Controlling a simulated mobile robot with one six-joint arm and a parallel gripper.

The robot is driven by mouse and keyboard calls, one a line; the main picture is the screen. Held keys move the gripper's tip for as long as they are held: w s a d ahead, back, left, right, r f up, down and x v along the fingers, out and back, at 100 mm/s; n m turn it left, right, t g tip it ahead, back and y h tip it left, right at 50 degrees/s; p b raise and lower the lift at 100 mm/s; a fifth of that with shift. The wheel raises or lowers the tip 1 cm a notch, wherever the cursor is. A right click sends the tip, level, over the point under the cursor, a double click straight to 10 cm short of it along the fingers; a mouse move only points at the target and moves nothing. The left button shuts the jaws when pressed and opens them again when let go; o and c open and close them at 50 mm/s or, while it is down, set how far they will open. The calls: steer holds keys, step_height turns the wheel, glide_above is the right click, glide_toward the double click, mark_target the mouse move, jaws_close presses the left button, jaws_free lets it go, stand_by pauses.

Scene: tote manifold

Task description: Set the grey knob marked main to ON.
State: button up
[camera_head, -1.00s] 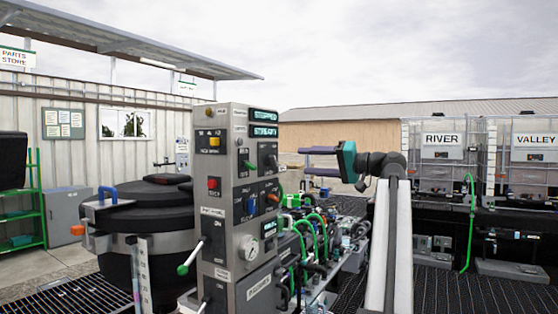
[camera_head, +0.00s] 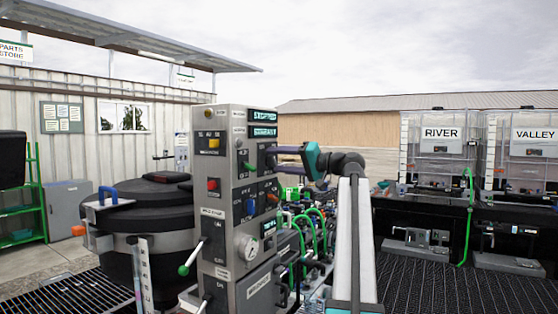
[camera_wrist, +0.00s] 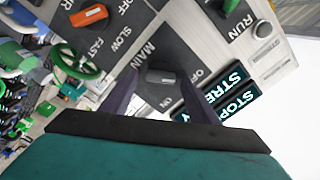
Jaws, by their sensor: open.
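The grey knob (camera_wrist: 160,77) marked MAIN sits on a dark plate of the control panel, with OFF and ON printed beside it. In the wrist view it lies between the two purple fingers of my gripper (camera_wrist: 159,82). The fingers are apart, one on each side of the knob; I cannot tell whether they touch it. The knob's exact pointing is hard to read at this angle. In the head view my gripper (camera_head: 276,160) reaches the panel's right-hand face from the right, and its fingers hide the knob there.
The grey control panel (camera_head: 212,240) also carries an orange knob (camera_wrist: 88,15) marked SLOW and FAST, a RUN knob, and two lit displays (camera_head: 263,123). Green hoses (camera_head: 318,222) and fittings lie below my arm. RIVER (camera_head: 441,134) and VALLEY (camera_head: 533,136) totes stand at right.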

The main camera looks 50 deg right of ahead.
steer(key=c, duration=1.1)
steer(key=shift+o, duration=0.3)
steer(key=shift+m, duration=0.4)
steer(key=m+p, duration=0.6)
steer(key=m, duration=0.4)
steer(key=shift+f+m, duration=0.15)
steer(key=shift+m, duration=0.15)
steer(key=shift+f+m+p, duration=0.15)
steer(key=shift+m+p, duration=0.85)
steer(key=shift+m, duration=0.2)
